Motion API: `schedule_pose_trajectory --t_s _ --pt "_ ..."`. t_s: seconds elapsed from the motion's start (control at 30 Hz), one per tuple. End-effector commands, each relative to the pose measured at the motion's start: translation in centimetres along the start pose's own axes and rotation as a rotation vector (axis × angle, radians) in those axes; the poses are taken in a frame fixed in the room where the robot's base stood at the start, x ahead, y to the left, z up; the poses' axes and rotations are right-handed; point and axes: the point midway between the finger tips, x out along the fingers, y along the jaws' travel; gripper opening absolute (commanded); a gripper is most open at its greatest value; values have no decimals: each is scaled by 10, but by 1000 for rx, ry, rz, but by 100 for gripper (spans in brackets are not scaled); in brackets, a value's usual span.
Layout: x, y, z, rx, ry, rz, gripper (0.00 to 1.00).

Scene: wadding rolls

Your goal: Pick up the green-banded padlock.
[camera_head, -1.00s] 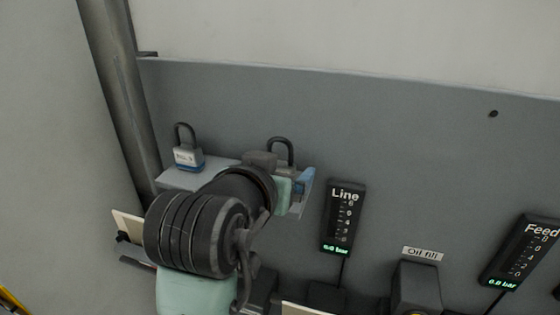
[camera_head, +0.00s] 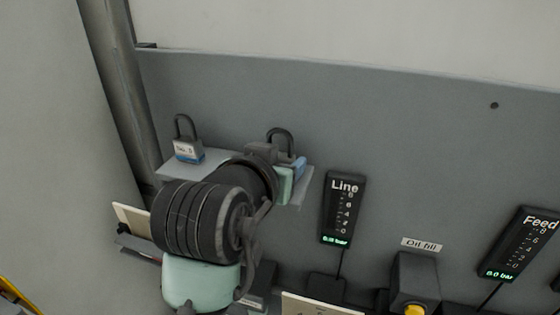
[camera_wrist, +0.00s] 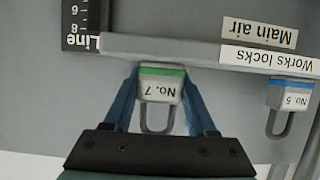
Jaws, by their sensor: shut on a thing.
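The green-banded padlock (camera_wrist: 163,90), labelled No. 7, shows upside down in the wrist view, with its dark shackle pointing down the picture. My gripper (camera_wrist: 161,78) has its blue fingers on both sides of its body, shut on it. In the head view its shackle (camera_head: 281,135) rises behind my wrist, which hides most of the body. The padlock is at the shelf (camera_wrist: 205,52); I cannot tell whether it still touches it.
A blue-banded padlock No. 5 (camera_wrist: 290,97) stands on the shelf, also in the head view (camera_head: 187,152). Labels "Main air" (camera_wrist: 258,33) and "Works locks" (camera_wrist: 268,60) are nearby. A Line gauge (camera_head: 342,210) and a Feed gauge (camera_head: 520,245) are on the grey panel.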

Motion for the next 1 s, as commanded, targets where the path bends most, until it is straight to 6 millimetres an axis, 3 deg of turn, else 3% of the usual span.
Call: schedule_pose_trajectory --t_s 0.37,1.0 --pt "-6 0 -16 4 5 -1 0" --pt "-50 0 -121 2 5 0 0"
